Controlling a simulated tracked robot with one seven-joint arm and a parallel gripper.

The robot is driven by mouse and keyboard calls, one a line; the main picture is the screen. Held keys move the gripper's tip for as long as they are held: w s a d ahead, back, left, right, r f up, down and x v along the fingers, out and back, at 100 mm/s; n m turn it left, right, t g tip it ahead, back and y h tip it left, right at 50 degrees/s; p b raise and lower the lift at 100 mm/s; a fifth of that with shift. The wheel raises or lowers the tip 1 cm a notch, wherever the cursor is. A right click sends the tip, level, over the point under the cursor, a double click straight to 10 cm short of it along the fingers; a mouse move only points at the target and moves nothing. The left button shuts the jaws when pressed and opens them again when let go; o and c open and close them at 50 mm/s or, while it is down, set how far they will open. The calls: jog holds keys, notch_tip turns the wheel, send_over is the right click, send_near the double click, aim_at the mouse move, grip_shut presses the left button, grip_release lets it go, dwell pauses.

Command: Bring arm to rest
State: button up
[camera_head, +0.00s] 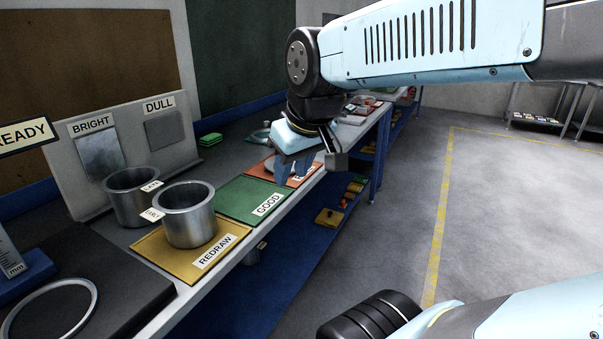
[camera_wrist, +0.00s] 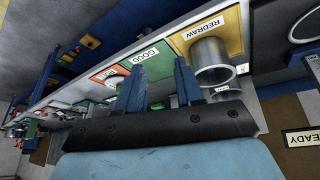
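My arm reaches across the upper right of the head view, and my gripper (camera_head: 290,164) hangs fingers-down over the bench, in front of the red mat (camera_head: 309,174). In the wrist view the two blue fingers of my gripper (camera_wrist: 161,82) stand apart with nothing between them. A metal pot (camera_head: 189,222) stands upright on the yellow REDRAW mat (camera_head: 160,250); this pot (camera_wrist: 210,62) also shows in the wrist view. A second metal pot (camera_head: 130,205) stands behind it on the bench. The green GOOD mat (camera_head: 240,198) is bare. My gripper partly hides the red mat and a pale thing on it.
A grey panel (camera_head: 125,148) with BRIGHT and DULL plates stands behind the pots. A metal ring (camera_head: 50,312) lies on a dark slab at the lower left. A green stack (camera_head: 210,139) sits farther back. The floor (camera_head: 515,215) right of the bench is clear.

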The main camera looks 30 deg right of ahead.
jog(key=shift+s+d+f+m, duration=0.1)
jog(key=shift+s+d+m, duration=0.1)
jog(key=shift+s+m, duration=0.35)
jog(key=shift+s+d+f+m, duration=0.1)
jog(key=shift+s+d+m, duration=0.05)
jog(key=shift+s+m, duration=0.4)
dwell(0.6)
